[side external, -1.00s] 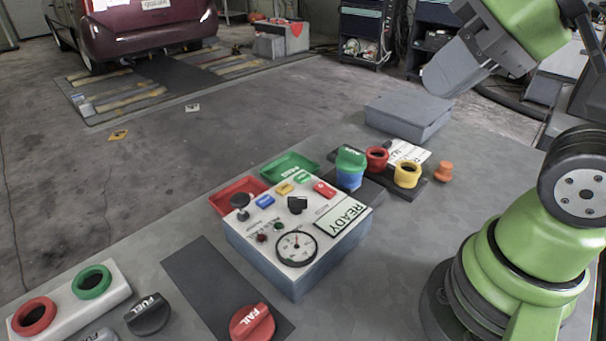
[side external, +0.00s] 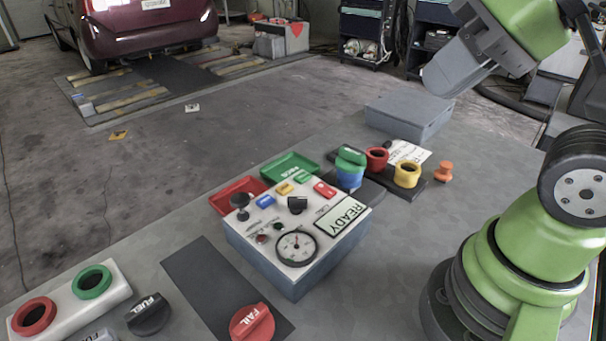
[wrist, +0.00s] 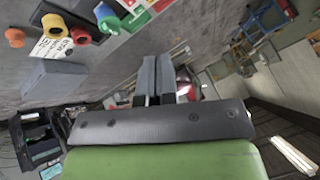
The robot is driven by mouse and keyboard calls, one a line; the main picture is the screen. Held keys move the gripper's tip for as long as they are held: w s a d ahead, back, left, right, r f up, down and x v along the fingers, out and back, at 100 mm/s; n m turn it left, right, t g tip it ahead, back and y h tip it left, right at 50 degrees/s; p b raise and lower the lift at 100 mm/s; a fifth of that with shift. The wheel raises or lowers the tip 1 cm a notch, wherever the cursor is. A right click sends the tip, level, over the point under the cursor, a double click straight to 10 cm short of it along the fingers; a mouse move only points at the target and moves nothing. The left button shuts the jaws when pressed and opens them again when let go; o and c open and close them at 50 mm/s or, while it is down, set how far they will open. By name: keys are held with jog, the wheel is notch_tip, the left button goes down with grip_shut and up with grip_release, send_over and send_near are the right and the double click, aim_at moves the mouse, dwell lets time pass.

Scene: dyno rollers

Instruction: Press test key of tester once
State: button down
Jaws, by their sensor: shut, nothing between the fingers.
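The tester (side external: 262,254) is a blue-grey box with a pale top panel, standing mid-table in the side view. Its panel has a blue key (side external: 265,201), a yellow key (side external: 285,188), a green key (side external: 303,177) and a red key (side external: 325,190); their lettering is too small to read surely. My gripper (wrist: 155,80) is shut and empty in the wrist view. In the side view it is high at upper right, well away from the tester.
Red (side external: 376,158) and yellow (side external: 407,173) rings, a green-and-blue stack (side external: 350,168) and an orange peg (side external: 443,171) stand right of the tester. A grey box (side external: 408,117) is behind them. A red FAIL cap (side external: 252,322) lies in front. Green (side external: 290,167) and red trays (side external: 239,190) adjoin the tester's back.

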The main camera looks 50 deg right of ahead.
dwell(0.4)
jog(key=m+t+h, duration=0.1)
jog(key=m+t, duration=0.1)
jog(key=m, duration=0.2)
send_over(305, 175)
notch_tip(305, 175, down, 14)
jog(key=shift+r, duration=0.2)
jog(key=shift+f, duration=0.15)
jog(key=shift+f, duration=4.25)
jog(key=shift+f, duration=0.1)
jog(key=shift+f, duration=0.35)
